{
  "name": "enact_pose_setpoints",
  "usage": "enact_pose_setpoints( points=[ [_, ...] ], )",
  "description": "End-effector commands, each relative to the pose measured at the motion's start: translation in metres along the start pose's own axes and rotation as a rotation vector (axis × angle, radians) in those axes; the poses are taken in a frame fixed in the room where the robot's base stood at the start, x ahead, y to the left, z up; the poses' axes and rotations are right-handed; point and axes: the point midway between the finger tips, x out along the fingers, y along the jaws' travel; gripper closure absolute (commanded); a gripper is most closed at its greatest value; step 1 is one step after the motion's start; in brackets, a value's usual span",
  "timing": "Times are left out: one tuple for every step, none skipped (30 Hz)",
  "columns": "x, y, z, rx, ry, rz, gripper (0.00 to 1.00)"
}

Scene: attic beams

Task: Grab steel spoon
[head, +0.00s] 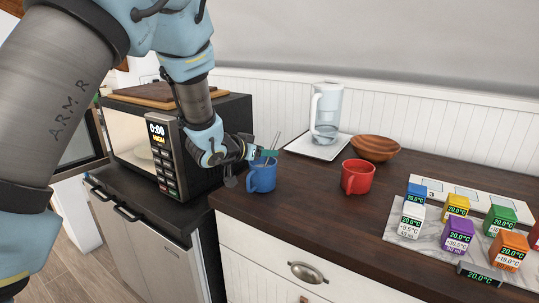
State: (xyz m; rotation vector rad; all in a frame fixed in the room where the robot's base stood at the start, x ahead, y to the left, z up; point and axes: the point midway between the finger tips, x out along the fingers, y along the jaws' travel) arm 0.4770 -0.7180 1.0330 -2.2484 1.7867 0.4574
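A blue mug (262,177) stands near the left front edge of the dark wooden counter. Thin grey handles (275,141) stick up from it, leaning right; one may be the steel spoon, but its bowl is hidden in the mug. My gripper (249,158) is at the mug's upper left, with its end by the rim and close to the handles. A small teal piece shows at the rim beside them. The gripper is too small and partly overlapped to tell whether its fingers are open or shut on a handle.
A red mug (357,178), a wooden bowl (375,148) and a clear pitcher (327,110) on a white tray (312,150) stand to the right. A microwave (150,150) is close on the left. Several coloured cubes with displays stand at the right.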

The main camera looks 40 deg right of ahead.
Motion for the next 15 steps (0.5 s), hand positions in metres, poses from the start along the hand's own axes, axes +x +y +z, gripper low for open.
enact_pose_setpoints(
  points=[
    [0.006, 0.002, -0.002, 0.002, -0.003, 0.002, 0.5],
    [0.01, 0.002, -0.002, 0.002, -0.003, 0.002, 0.5],
    [0.014, 0.002, -0.001, 0.003, -0.004, 0.001, 0.5],
    [0.018, 0.001, -0.002, 0.003, -0.003, 0.001, 0.5],
    [0.022, 0.001, -0.001, 0.002, -0.003, 0.0, 0.5],
    [0.026, 0.001, -0.001, 0.001, -0.002, 0.0, 0.5],
    [0.029, 0.001, -0.001, 0.0, -0.002, 0.0, 0.5],
    [0.031, 0.001, 0.0, 0.0, -0.002, 0.0, 0.5],
    [0.033, 0.001, 0.0, 0.0, -0.001, 0.0, 0.5],
    [0.035, 0.001, 0.0, 0.0, -0.001, 0.0, 0.5],
    [0.035, 0.001, 0.0, 0.0, 0.0, 0.0, 0.5],
    [0.036, 0.001, 0.0, 0.0, 0.0, 0.0, 0.5],
    [0.036, 0.001, 0.0, 0.0, 0.0, -0.001, 0.5],
    [0.036, 0.001, 0.0, -0.001, 0.0, -0.001, 0.5],
    [0.036, 0.001, 0.0, -0.001, 0.0, -0.001, 0.5]
  ],
)
